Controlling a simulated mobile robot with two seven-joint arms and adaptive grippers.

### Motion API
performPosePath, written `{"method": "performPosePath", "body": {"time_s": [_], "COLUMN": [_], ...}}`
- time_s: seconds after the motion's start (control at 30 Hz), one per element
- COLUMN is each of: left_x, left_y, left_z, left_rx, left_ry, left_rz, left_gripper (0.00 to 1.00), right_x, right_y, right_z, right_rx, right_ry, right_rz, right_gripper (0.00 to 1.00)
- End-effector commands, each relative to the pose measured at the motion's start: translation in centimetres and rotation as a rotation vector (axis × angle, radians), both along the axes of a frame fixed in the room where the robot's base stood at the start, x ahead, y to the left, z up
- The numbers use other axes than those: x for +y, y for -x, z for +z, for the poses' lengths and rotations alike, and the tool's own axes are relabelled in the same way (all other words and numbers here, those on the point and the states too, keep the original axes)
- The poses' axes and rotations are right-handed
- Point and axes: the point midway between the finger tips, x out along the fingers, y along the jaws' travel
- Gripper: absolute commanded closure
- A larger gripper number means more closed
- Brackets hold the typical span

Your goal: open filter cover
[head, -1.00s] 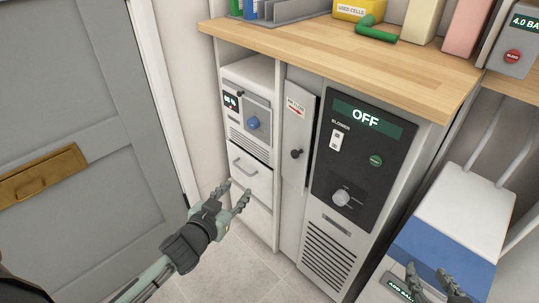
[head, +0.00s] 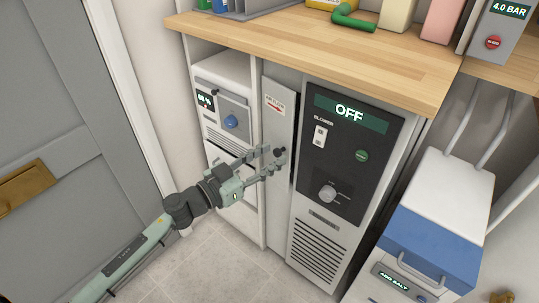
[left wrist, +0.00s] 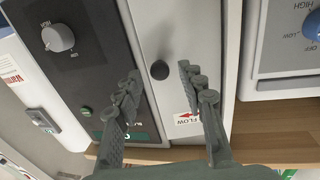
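The filter cover appears to be the tall, narrow pale panel (head: 277,130) with an airflow label and a red arrow. It stands upright, apparently closed, left of the dark blower panel. Its small black knob (head: 281,151) also shows in the left wrist view (left wrist: 160,70). My left gripper (head: 273,156) is open and reaches in from the left in front of the panel. In the left wrist view its spread fingertips (left wrist: 159,76) lie either side of the knob, with nothing held. Whether they touch the panel cannot be told. My right gripper is not in view.
The blower panel (head: 350,150) reads OFF and has a round dial. A unit with a blue knob (head: 231,122) stands left of the cover. A wooden counter (head: 330,52) overhangs above. A white and blue salt box (head: 430,240) stands at the right. Floor is clear below.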

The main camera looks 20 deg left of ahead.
Motion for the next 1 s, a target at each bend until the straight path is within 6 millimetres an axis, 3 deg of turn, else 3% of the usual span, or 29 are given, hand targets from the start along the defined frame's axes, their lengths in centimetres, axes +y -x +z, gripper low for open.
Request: {"method": "performPosePath", "body": {"time_s": [0.33,0.67,1.0], "left_x": [-0.3,-0.29,-0.27], "left_y": [-0.5,-0.47,-0.46], "left_z": [-0.02,-0.02,-0.02], "left_rx": [0.0,-0.001,0.0], "left_ry": [-0.001,-0.001,-0.001], "left_rz": [0.001,0.001,-0.001], "left_gripper": [0.6,1.0,1.0], "right_x": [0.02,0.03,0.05], "right_y": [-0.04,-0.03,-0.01], "right_z": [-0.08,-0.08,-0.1], "right_rx": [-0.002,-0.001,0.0], "right_ry": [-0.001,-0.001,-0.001], "right_rz": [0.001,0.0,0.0], "right_gripper": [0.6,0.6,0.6]}}
